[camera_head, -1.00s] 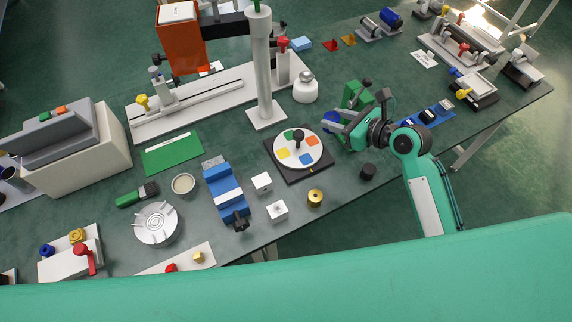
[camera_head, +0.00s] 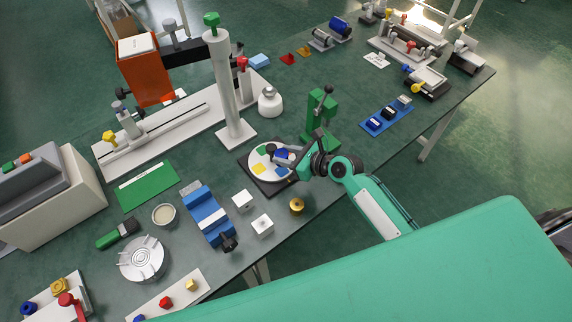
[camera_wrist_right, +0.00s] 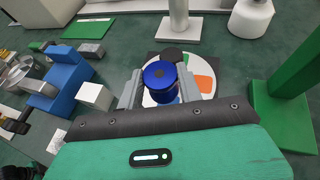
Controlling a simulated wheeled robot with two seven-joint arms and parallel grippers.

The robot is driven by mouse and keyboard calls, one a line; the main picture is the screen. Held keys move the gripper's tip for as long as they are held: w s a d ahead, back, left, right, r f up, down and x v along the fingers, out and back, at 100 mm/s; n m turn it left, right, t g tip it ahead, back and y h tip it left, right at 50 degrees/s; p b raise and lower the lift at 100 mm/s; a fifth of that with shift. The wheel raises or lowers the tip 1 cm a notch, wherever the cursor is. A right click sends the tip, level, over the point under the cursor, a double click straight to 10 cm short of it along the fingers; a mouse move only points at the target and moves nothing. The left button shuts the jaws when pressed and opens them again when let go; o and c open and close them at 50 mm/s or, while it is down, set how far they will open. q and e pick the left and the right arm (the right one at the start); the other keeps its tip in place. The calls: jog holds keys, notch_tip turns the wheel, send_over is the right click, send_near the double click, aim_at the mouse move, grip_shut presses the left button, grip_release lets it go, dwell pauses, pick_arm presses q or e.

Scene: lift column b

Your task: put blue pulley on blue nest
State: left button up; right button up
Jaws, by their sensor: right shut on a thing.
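My right gripper (camera_head: 287,156) is shut on the blue pulley (camera_head: 281,154) and holds it over the right part of the white round plate (camera_head: 262,177). In the right wrist view the blue pulley (camera_wrist_right: 160,74) sits upright between the two grey fingers (camera_wrist_right: 160,88), with the plate behind it. The blue nest (camera_head: 282,171) appears as the blue patch at the plate's lower right, just below the pulley in the picture. The gap between pulley and plate cannot be told. My left gripper is not in view.
A green stand (camera_head: 318,118) with a lever rises just behind my right gripper. A tall grey post (camera_head: 226,90) stands left of the plate. White blocks (camera_head: 262,225) and a brass piece (camera_head: 297,205) lie nearer the front edge.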

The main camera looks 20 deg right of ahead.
aim_at(288, 174)
jog(key=shift+f+b, duration=0.3)
jog(key=shift+f, duration=2.1)
jog(key=o, duration=1)
jog(key=shift+f, duration=0.1)
jog(key=shift+r, duration=0.2)
jog(key=shift+s+d, duration=0.2)
jog(key=shift+s, duration=0.05)
jog(key=b+v, duration=0.1)
jog(key=v, duration=1)
jog(key=shift+s+d+r, duration=0.1)
